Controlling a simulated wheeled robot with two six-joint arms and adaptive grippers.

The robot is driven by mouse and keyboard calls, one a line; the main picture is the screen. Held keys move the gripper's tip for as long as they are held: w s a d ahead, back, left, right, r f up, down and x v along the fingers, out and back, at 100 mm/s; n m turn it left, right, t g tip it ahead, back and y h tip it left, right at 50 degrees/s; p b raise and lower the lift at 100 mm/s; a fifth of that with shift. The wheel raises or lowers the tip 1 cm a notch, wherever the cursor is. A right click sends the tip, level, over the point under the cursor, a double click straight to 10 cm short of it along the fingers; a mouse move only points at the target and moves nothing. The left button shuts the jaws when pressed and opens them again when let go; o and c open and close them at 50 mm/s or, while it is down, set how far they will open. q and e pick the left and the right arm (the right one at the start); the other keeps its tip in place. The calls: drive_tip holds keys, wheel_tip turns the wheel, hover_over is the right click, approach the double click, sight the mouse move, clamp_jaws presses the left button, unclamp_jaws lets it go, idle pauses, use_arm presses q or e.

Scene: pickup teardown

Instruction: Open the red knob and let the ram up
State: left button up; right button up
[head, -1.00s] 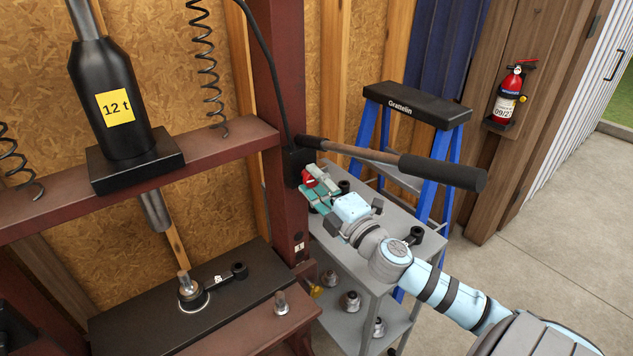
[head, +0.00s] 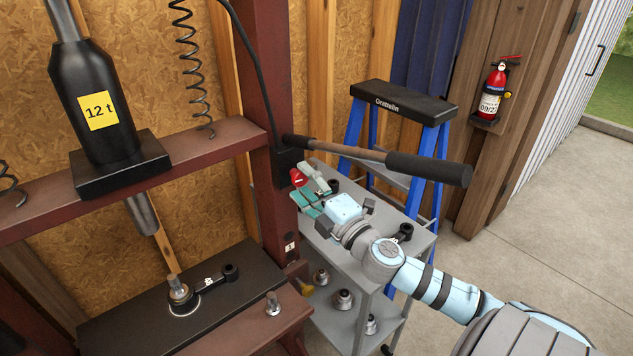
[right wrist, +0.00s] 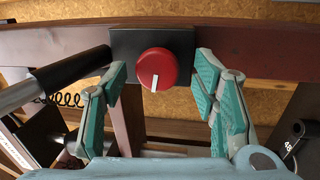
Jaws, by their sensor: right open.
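The red knob (head: 298,178) sits on a black block on the right post of the press. It also shows in the right wrist view (right wrist: 157,72), round, with a white mark pointing down. My right gripper (head: 310,189) is open, its teal fingers on either side of the knob in the wrist view (right wrist: 161,72), with clear space at both sides; I cannot tell the depth gap. The steel ram (head: 142,214) hangs below the black 12 t jack (head: 92,108), its lower end above the stud of a part (head: 179,290) on the black plate. My left gripper is not in view.
A dark-gripped pump lever (head: 428,168) sticks out above my right gripper. A grey cart (head: 392,262) holding metal parts stands under my right forearm. A blue stepladder (head: 428,190) stands behind. Concrete floor at the right (head: 540,210) is clear.

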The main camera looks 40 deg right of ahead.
drive_tip(key=s+f, duration=0.1)
drive_tip(key=s, duration=1)
drive_tip(key=shift+a+f, duration=0.3)
drive_tip(key=shift+a, duration=0.05)
drive_tip(key=shift+s, duration=0.15)
